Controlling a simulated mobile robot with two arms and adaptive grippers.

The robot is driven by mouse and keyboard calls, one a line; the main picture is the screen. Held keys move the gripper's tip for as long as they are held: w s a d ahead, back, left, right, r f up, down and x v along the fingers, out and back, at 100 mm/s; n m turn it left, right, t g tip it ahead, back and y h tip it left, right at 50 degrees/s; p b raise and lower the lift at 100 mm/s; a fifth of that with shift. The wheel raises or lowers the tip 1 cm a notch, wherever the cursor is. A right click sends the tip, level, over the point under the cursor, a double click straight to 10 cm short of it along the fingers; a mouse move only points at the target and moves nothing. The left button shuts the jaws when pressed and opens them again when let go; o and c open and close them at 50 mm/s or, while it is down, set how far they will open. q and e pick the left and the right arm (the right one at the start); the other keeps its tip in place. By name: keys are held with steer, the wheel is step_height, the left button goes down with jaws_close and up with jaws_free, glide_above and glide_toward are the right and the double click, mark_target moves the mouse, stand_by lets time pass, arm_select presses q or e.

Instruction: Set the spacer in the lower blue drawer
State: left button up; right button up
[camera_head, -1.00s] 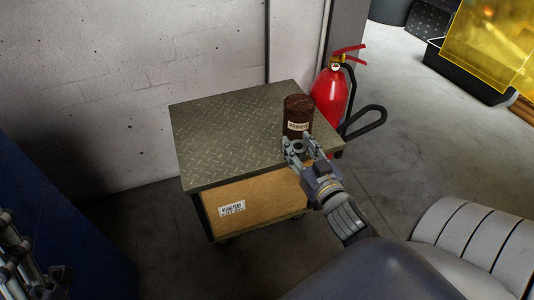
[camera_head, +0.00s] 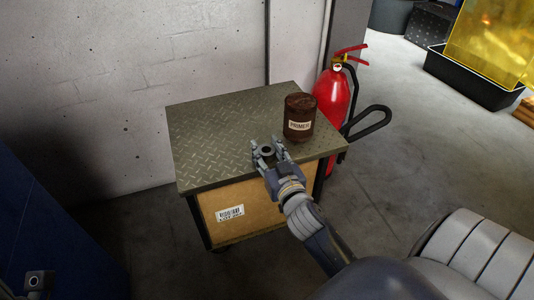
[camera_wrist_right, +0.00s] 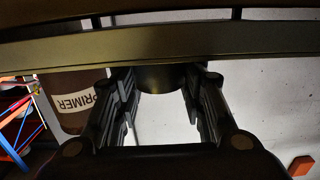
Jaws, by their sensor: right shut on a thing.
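A small dark grey ring-shaped spacer (camera_head: 266,150) is between the fingers of my right gripper (camera_head: 268,153). The gripper is shut on it, over the front part of the trolley top; I cannot tell whether the spacer touches the top. In the right wrist view the dark spacer (camera_wrist_right: 160,78) shows between the fingertips (camera_wrist_right: 162,90). A dark blue surface (camera_head: 50,225) stands at the left edge, perhaps the blue cabinet; no drawer front can be made out. A small part of my left gripper (camera_head: 38,282) shows at the bottom left; its fingers are not clear.
The trolley with a patterned metal top (camera_head: 215,125) has a cardboard box (camera_head: 260,200) below. A brown primer can (camera_head: 299,118) stands on the top, right of the gripper. A red fire extinguisher (camera_head: 333,100) stands behind it. The floor between trolley and blue surface is clear.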

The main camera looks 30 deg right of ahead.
steer(key=shift+r, duration=0.15)
steer(key=shift+f, duration=0.2)
steer(key=o, duration=1.3)
